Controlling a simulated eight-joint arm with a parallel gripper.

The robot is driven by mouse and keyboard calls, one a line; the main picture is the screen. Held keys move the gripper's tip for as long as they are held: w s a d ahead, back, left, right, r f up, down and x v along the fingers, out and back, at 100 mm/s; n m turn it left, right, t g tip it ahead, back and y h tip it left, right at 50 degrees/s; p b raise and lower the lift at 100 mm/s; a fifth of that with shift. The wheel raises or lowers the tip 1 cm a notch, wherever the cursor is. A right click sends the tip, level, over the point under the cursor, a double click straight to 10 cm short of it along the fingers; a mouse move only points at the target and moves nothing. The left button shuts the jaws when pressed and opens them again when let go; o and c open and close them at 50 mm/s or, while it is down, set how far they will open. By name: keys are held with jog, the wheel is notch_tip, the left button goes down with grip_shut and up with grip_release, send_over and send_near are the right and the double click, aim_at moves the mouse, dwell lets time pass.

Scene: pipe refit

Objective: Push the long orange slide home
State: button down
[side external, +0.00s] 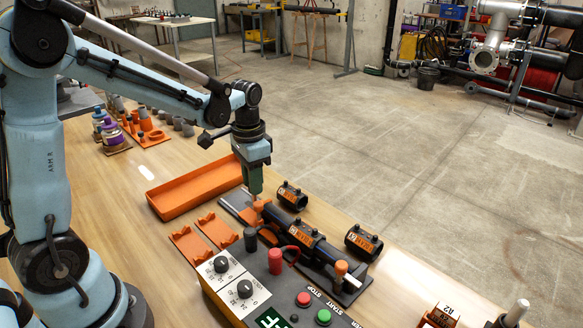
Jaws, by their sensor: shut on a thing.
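A dark clamping rig (348,287) lies on the bench and carries a black pipe with a black-and-orange coupler (303,234) around it. At the rig's far left end is an orange part, which I take to be the slide (262,205). My gripper (257,196) points down there, its fingers shut on the top of this orange part. The fingers hide some of it, and I cannot tell how far along its travel it sits. A second orange knob (341,267) stands at the rig's near right end.
Loose couplers (291,195) (363,242) lie beside the rig. An orange tray (195,187) and orange cradles (188,245) lie to the left. A control box (225,280) with dials and buttons stands close in front.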

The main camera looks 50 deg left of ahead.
jog(key=c, duration=0.9)
grip_release()
jog(key=shift+c, duration=0.2)
jog(key=shift+r, duration=0.15)
notch_tip(320, 180, up, 12)
jog(key=s+d+f+n+t, duration=0.2)
jog(key=s+d+f+t, duration=0.3)
jog(key=s+d+t, duration=0.1)
jog(key=s+t, duration=0.1)
jog(key=s, duration=0.1)
jog(key=shift+s+d+f+n, duration=0.3)
jog(key=shift+f, duration=0.05)
